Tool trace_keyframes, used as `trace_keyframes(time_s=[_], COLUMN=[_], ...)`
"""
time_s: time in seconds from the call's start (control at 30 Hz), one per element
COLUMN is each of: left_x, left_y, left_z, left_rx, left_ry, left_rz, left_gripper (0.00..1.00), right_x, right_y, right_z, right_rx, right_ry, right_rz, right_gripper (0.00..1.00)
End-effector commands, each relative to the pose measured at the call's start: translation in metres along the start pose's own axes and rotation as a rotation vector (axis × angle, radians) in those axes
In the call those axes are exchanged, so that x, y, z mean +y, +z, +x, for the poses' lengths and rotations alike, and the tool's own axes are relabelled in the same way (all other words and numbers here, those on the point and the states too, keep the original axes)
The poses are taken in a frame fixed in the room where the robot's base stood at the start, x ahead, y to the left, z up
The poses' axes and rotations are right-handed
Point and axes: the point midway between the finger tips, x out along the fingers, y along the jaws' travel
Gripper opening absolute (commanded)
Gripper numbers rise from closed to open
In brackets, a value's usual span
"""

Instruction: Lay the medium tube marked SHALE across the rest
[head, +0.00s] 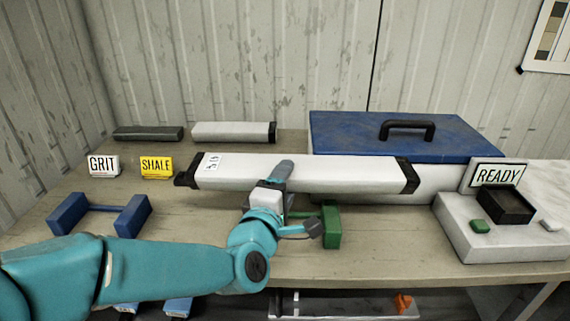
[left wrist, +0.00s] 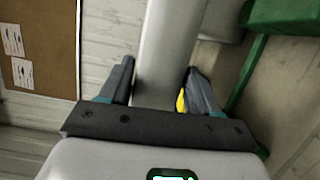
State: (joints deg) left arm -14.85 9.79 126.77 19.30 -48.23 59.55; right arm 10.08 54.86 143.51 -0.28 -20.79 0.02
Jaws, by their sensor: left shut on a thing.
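A long white tube (head: 320,172) with black end caps is held level above the table in the head view. A small white label is near its left end; its print is too small to read. My left gripper (head: 279,178) is shut on the tube near its middle. In the left wrist view the tube (left wrist: 168,50) passes between the two fingers of my left gripper (left wrist: 160,78). A green rest (head: 332,228) stands below and behind my gripper, partly hidden; it also shows in the left wrist view (left wrist: 285,15). A blue rest (head: 68,214) stands at left. My right gripper is out of view.
A yellow SHALE card (head: 156,167) and a white GRIT card (head: 103,165) stand at back left. Behind them lie a dark tube (head: 148,133) and a white tube (head: 230,132). A blue-lidded box (head: 350,135) and a READY stand (head: 465,230) occupy the right.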

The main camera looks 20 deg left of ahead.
Motion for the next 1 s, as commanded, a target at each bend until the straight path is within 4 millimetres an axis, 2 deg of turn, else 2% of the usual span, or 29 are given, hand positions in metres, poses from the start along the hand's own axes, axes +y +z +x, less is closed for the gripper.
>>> trace_keyframes(time_s=[0.1,0.33,0.6,1.0], left_x=[-0.015,-0.030,-0.065,-0.069], left_y=[-0.002,-0.002,-0.004,-0.004], left_z=[0.001,0.003,0.003,0.003], left_rx=[0.003,0.003,0.001,0.002], left_ry=[0.013,0.014,0.013,0.017], left_rz=[-0.002,-0.002,-0.001,-0.003], left_gripper=[0.00,0.00,0.00,0.00], right_x=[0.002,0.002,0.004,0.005], right_y=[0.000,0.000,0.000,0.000], right_z=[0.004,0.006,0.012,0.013], right_rx=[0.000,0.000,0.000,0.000], right_ry=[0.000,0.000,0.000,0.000], right_rz=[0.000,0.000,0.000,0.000], right_gripper=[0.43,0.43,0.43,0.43])
